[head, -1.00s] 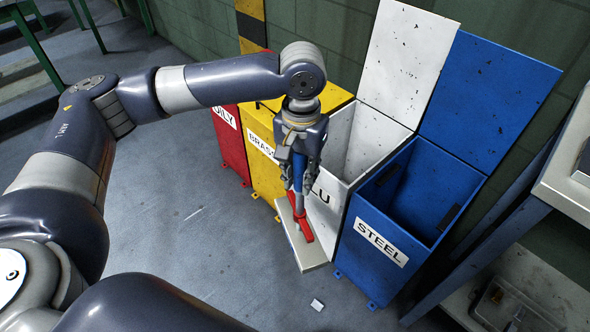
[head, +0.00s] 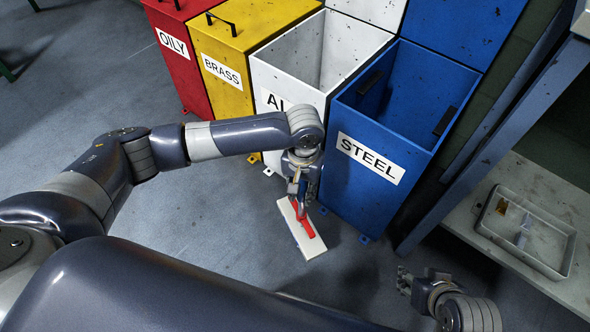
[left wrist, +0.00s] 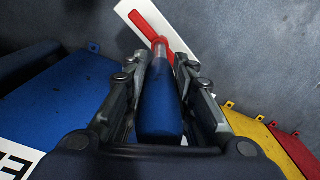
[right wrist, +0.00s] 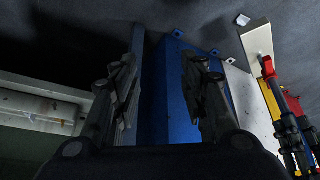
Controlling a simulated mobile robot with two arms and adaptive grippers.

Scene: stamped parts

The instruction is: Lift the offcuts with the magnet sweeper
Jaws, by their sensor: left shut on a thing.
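The magnet sweeper has a flat white head (head: 313,240) with a red bracket (head: 306,226) and a blue grip. My left gripper (head: 300,188) is shut on the blue grip (left wrist: 160,105), which lies between both fingers in the left wrist view. The sweeper head is low over the floor in front of the bins; I cannot tell whether it touches. A small pale offcut (right wrist: 243,20) lies on the floor beside the sweeper head (right wrist: 257,42) in the right wrist view. In the head view it is hidden. My right gripper (head: 408,282) is open and empty, its fingers apart (right wrist: 160,75).
The open blue STEEL bin (head: 345,195) stands just behind the sweeper, beside the open white bin (head: 262,80). The yellow BRASS bin (head: 240,40) and red OILY bin (head: 185,70) are left. A tray (head: 560,268) with small pieces sits on a right-hand shelf.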

